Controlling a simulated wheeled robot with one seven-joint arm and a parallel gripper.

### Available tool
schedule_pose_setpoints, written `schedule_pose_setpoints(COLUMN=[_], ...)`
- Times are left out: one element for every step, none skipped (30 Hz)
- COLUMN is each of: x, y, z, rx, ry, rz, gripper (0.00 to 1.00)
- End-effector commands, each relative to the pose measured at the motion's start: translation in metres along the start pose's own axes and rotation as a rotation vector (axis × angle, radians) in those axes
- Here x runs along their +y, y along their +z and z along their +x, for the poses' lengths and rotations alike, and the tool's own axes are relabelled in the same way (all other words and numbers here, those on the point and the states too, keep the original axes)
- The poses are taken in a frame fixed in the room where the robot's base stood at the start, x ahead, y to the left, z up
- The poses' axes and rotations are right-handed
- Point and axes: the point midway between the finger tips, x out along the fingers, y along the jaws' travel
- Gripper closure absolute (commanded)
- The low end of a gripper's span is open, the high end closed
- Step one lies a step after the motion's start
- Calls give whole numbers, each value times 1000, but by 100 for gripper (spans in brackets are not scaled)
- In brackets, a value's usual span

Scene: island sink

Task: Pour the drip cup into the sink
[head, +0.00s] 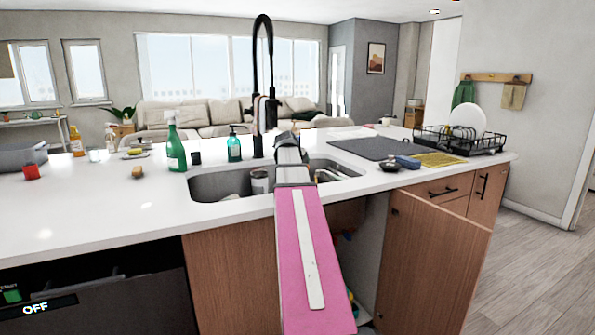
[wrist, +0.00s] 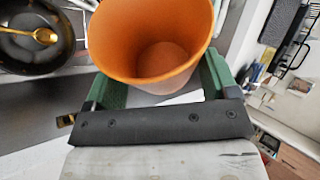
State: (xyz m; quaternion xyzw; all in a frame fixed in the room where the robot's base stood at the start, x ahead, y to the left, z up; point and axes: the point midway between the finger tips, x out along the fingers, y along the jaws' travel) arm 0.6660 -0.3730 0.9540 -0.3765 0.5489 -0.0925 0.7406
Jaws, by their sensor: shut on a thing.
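The drip cup is an orange-brown, round, open cup (wrist: 150,45) in the wrist view. I look into its mouth, and its inside looks empty. My gripper (wrist: 160,82) has green fingers on both sides of the cup and is shut on it. In the head view my arm reaches over the grey sink (head: 207,188), its end near the black faucet (head: 265,105); the cup is hidden there. A dark pan (wrist: 30,55) with a gold spoon (wrist: 45,35) lies to the left of the cup in the wrist view.
A pale can (head: 260,182) stands in the sink. A green spray bottle (head: 175,150) and a teal soap bottle (head: 234,148) stand behind its edge. A dark mat (head: 370,148) and dish rack (head: 455,140) are at right. A cabinet door (head: 435,260) hangs open below.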

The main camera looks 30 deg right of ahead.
Motion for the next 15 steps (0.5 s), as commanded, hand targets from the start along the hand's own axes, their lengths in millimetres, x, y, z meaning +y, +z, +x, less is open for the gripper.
schedule_pose_setpoints(x=[-3,-4,-5,-6,-7,-8,-9,-10,-12,-11,-11,-11,-11,-12,-11], y=[6,8,11,13,14,16,18,20,22,24,27,30,33,35,37], z=[-2,-4,-6,-8,-9,-11,-13,-15,-17,-18,-19,-20,-21,-22,-23], rx=[32,57,90,115,140,176,201,226,261,287,312,346,371,395,428], ry=[-12,-20,-32,-41,-50,-62,-71,-79,-92,-100,-109,-121,-130,-138,-149], rz=[-34,-56,-88,-112,-136,-168,-192,-216,-249,-273,-297,-330,-352,-375,-405], gripper=[43,43,43,43,43,43,43,43,43,43,43,43,43,43,43])
